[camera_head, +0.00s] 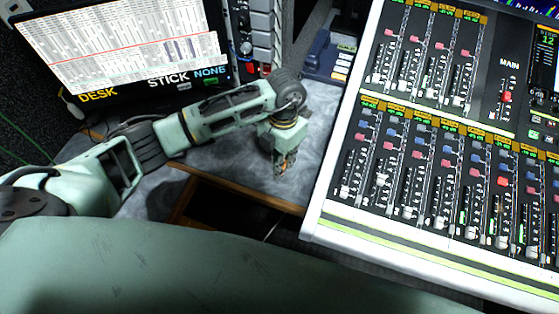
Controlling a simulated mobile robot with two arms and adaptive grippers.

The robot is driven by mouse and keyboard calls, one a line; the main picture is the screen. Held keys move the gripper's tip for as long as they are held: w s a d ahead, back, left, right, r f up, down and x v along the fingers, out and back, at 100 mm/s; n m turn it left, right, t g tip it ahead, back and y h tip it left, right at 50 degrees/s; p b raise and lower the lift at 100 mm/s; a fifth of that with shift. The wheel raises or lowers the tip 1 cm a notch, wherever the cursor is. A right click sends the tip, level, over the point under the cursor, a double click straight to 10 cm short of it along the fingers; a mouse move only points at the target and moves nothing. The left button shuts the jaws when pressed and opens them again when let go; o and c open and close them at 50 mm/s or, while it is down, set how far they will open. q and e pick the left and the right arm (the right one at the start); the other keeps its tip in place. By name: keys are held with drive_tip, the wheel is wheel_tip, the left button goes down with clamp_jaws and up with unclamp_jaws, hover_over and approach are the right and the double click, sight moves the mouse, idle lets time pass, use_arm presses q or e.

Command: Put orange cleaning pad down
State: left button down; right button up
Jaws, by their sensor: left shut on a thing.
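My left arm comes in from the left and reaches across the grey desk top (240,150). Its gripper (282,165) points down close over the desk, near the desk's front edge and left of the mixing console. It is shut on the orange cleaning pad (284,160), of which only a small orange patch shows between the fingers. The rest of the pad is hidden by the gripper. I cannot tell whether the pad touches the desk. My right gripper is not in view.
A large mixing console (335,222) with many faders fills the right side, its pale edge close to my gripper. A monitor (120,50) stands at the back left. A blue-grey device (325,60) sits behind the gripper. A dark opening (225,208) lies below the desk edge.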

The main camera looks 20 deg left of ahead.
use_arm(q)
drive_tip(key=c, duration=1.7)
unclamp_jaws()
drive_tip(key=shift+f, duration=0.15)
drive_tip(key=shift+r, duration=0.3)
drive_tip(key=r, duration=0.4)
drive_tip(key=w+r+b, duration=0.1)
drive_tip(key=r, duration=0.2)
drive_tip(key=w+r, duration=0.1)
drive_tip(key=r, duration=0.3)
drive_tip(key=shift+r, duration=0.35)
